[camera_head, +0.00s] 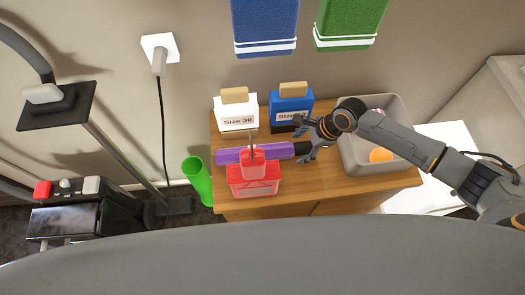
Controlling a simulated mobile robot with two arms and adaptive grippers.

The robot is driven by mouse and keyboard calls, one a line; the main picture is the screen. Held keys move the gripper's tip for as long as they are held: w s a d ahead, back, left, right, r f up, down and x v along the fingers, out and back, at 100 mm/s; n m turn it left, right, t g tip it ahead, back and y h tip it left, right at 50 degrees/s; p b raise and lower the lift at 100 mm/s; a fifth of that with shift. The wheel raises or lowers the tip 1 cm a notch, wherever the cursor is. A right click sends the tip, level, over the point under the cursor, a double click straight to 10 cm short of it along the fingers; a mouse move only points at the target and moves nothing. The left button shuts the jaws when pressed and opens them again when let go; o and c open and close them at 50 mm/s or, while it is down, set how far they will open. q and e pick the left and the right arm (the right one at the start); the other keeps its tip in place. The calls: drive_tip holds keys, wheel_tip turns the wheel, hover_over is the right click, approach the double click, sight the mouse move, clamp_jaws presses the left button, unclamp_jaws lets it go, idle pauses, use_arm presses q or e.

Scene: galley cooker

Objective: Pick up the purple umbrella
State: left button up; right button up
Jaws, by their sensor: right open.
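The purple umbrella (228,155) lies across the top of a wooden cabinet (330,193). Its purple part is to the left and its dark handle (301,148) points right. A red basket-like container (254,176) with a red piece sticking up stands in front and hides part of the umbrella's middle. My right gripper (302,141) comes in from the right and is open at the handle end of the umbrella. I cannot tell whether its fingers touch the handle. My left gripper is not in view.
White (236,112) and blue (290,108) size-labelled boxes stand behind the umbrella. A grey bin (357,158) with an orange ball (380,155) is at the right. A green cylinder (197,181) stands left of the cabinet. Blue and green towels hang above.

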drive_tip(key=shift+w+a+f, duration=0.1)
drive_tip(key=shift+a+f, duration=0.1)
drive_tip(key=shift+f, duration=0.35)
clamp_jaws()
drive_tip(key=shift+r, duration=0.1)
